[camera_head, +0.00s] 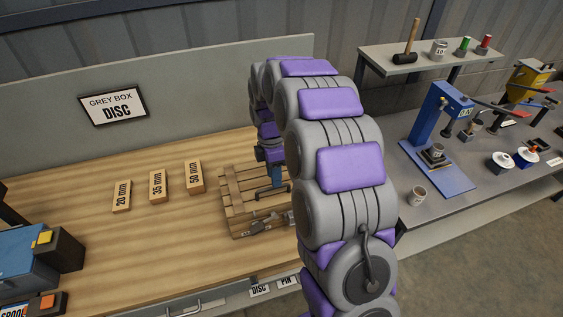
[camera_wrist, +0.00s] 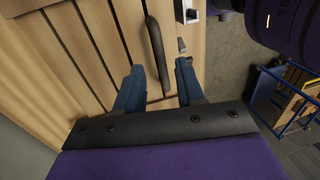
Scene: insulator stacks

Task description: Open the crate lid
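The wooden slatted crate (camera_head: 232,210) sits on the bench, partly hidden behind my arm in the head view. In the wrist view its plank lid (camera_wrist: 60,60) fills the upper left, with a long dark handle (camera_wrist: 157,45) on it. A metal latch (camera_wrist: 187,12) shows at the lid's right side. My gripper (camera_wrist: 160,67) is open, its two blue fingers on either side of the handle in the picture. The fingers look apart from the handle; I cannot tell how far above the lid they are. My gripper also shows over the crate in the head view (camera_head: 275,178).
Wooden blocks marked 20 mm (camera_head: 122,196), 35 mm (camera_head: 158,187) and 50 mm (camera_head: 195,176) lie left of the crate. A blue box (camera_head: 25,262) stands at the far left. A blue press (camera_head: 437,140) and a cup (camera_head: 417,196) stand on the right bench.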

